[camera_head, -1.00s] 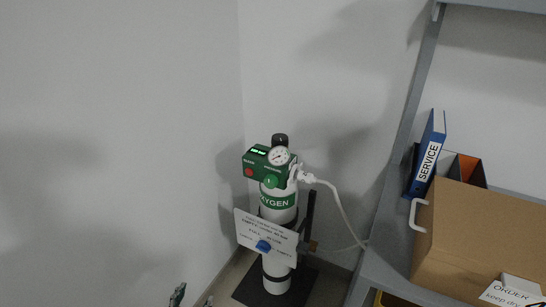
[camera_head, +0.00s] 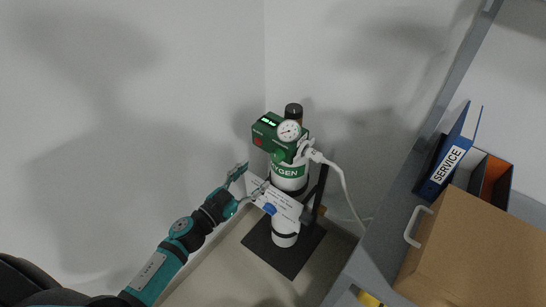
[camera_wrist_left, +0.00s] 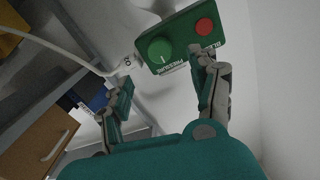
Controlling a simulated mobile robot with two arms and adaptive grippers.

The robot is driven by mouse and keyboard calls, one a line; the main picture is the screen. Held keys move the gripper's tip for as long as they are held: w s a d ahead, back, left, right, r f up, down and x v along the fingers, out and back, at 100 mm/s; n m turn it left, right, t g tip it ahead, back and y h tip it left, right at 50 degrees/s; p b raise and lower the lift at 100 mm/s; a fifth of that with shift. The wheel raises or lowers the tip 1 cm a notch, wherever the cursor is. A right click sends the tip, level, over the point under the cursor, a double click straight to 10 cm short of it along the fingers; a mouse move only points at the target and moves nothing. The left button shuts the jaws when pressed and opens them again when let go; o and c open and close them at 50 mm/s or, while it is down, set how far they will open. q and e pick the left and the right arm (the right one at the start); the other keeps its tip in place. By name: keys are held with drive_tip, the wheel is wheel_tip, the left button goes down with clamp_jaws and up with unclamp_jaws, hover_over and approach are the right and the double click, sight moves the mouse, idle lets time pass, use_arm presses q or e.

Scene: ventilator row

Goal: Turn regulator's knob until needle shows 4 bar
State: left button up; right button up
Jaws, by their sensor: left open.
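The green regulator (camera_head: 268,127) sits on top of the white oxygen cylinder (camera_head: 288,184) in the head view. Its round white gauge (camera_head: 289,131) faces me, but the needle is too small to read. The green knob (camera_head: 278,156) is on the regulator's front below the gauge; it also shows in the left wrist view (camera_wrist_left: 160,49), with a white mark on it. My left gripper (camera_head: 251,179) is open and empty, below and left of the knob. In the left wrist view my left gripper's fingers (camera_wrist_left: 163,80) are spread below the knob, apart from it. My right gripper is not in view.
A red button (camera_wrist_left: 204,26) is beside the knob. A white sign (camera_head: 284,204) hangs on the cylinder, close behind my left gripper. A white hose (camera_head: 345,187) runs right from the regulator. A grey shelf (camera_head: 374,262) with a cardboard box (camera_head: 470,250) and a blue binder (camera_head: 447,160) stands right.

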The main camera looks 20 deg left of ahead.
sight(275, 158)
use_arm(q)
drive_tip(key=x, duration=0.8)
drive_tip(key=shift+w+d, duration=0.15)
drive_tip(key=shift+w, duration=0.2)
drive_tip(key=c, duration=1.2)
drive_tip(key=shift+o, duration=0.2)
